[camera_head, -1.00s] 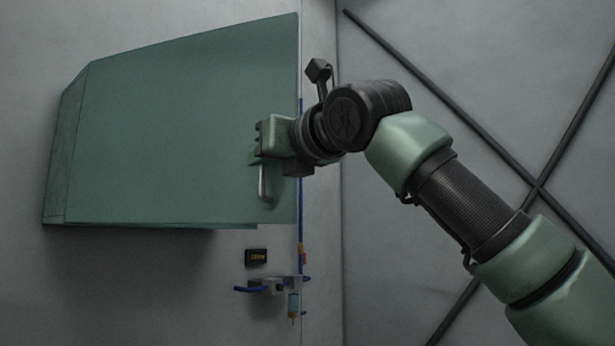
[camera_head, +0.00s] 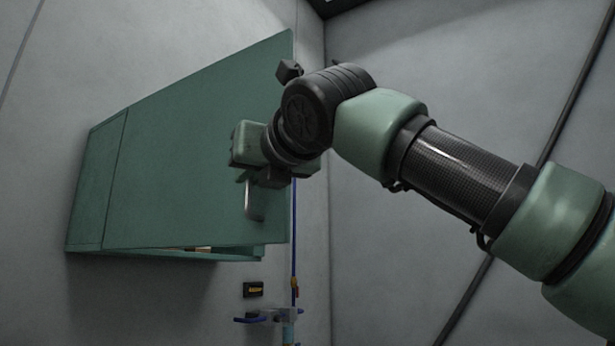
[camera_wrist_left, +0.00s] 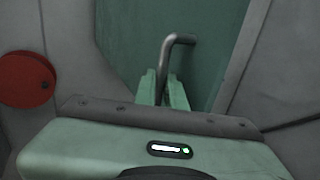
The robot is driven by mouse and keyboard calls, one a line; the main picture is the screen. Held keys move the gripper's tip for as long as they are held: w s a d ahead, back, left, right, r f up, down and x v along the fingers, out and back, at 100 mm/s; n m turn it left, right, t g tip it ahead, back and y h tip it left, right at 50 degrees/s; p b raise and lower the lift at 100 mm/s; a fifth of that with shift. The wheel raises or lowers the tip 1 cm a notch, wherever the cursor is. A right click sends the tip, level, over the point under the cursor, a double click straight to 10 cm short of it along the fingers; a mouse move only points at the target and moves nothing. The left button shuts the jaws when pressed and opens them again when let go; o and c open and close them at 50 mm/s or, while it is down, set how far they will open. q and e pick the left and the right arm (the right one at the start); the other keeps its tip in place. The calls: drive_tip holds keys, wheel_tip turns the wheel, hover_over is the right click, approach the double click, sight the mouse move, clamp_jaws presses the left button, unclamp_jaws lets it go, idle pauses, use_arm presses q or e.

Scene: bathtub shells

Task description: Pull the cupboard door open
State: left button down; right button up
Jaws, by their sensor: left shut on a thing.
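The green cupboard door (camera_head: 190,150) stands partly open, its right edge swung out from the wall. A narrow gap shows below it, with a bit of the cupboard's inside (camera_head: 203,248). The metal bar handle (camera_head: 254,203) is near the door's right edge. My left gripper (camera_head: 243,178) is at the handle, its fingers partly hidden by the wrist. In the left wrist view the gripper (camera_wrist_left: 162,88) has its two green fingers closed around the handle (camera_wrist_left: 167,58), with the door (camera_wrist_left: 215,60) behind. My right gripper is not in view.
Below the door's right side a small dark label (camera_head: 253,289) and a wall bracket (camera_head: 280,315) sit on the wall. A thin blue tube (camera_head: 294,225) runs down the wall there. A red disc (camera_wrist_left: 27,80) shows at left in the left wrist view.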

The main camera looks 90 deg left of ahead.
use_arm(q)
drive_tip(key=shift+r, duration=0.2)
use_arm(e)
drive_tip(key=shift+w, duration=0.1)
use_arm(q)
drive_tip(key=c, duration=1.8)
unclamp_jaws()
drive_tip(key=shift+o, duration=0.2)
drive_tip(key=shift+s, duration=0.35)
drive_tip(key=shift+w+f, duration=0.1)
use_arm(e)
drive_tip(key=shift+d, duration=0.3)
use_arm(q)
drive_tip(key=shift+w, duration=0.1)
drive_tip(key=b+v, duration=0.1)
drive_tip(key=v, duration=0.6)
drive_tip(key=shift+d, duration=0.35)
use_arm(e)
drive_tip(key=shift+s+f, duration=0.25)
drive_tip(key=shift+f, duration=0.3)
use_arm(q)
drive_tip(key=shift+w, duration=0.15)
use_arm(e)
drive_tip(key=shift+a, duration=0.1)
